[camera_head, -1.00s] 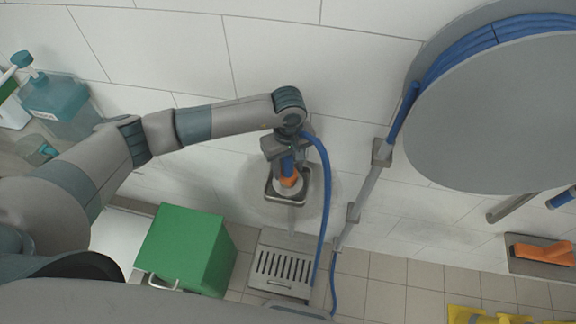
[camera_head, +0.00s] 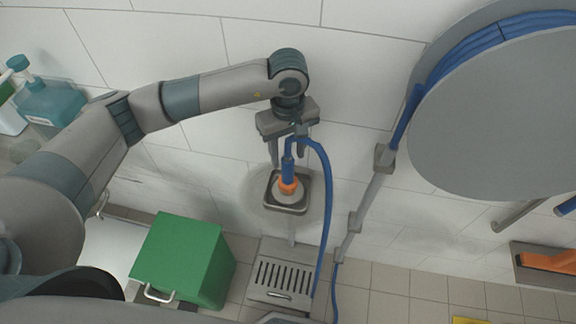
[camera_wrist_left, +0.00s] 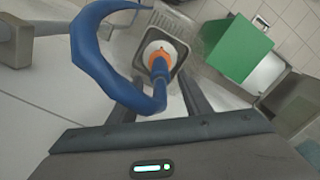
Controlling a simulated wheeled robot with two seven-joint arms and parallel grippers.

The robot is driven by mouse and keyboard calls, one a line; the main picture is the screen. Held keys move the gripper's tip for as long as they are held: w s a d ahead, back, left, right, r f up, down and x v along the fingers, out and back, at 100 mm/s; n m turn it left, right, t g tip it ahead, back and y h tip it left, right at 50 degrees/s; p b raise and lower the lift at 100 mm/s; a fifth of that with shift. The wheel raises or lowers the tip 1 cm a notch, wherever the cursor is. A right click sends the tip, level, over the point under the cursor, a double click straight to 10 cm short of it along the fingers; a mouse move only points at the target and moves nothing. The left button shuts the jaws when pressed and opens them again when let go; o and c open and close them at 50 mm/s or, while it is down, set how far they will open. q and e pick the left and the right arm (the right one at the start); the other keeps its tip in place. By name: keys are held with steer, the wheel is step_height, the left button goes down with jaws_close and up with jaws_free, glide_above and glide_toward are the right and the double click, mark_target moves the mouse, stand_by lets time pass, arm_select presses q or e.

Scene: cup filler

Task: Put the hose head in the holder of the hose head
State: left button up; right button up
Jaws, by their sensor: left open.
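The hose head, blue with an orange collar and a pale lower end, (camera_head: 288,178) sits upright in the square grey metal holder (camera_head: 272,204) on the wall. The blue hose (camera_head: 325,200) loops from its top and hangs down to the right. My left gripper (camera_head: 288,160) is open just above the hose head, its fingers apart from it. In the left wrist view the hose head (camera_wrist_left: 160,66) stands in the holder (camera_wrist_left: 180,42) beyond the open fingers, with the hose curving in front. My right gripper is not in view.
A large grey hose reel (camera_head: 490,110) with blue hose is at the right. A green box (camera_head: 180,258) stands on the floor at lower left, beside a slotted metal grate (camera_head: 283,275). A bottle (camera_head: 48,100) is at the far left. An orange item (camera_head: 548,262) is at lower right.

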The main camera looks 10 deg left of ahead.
arm_select(q)
steer(key=shift+r, duration=1.35)
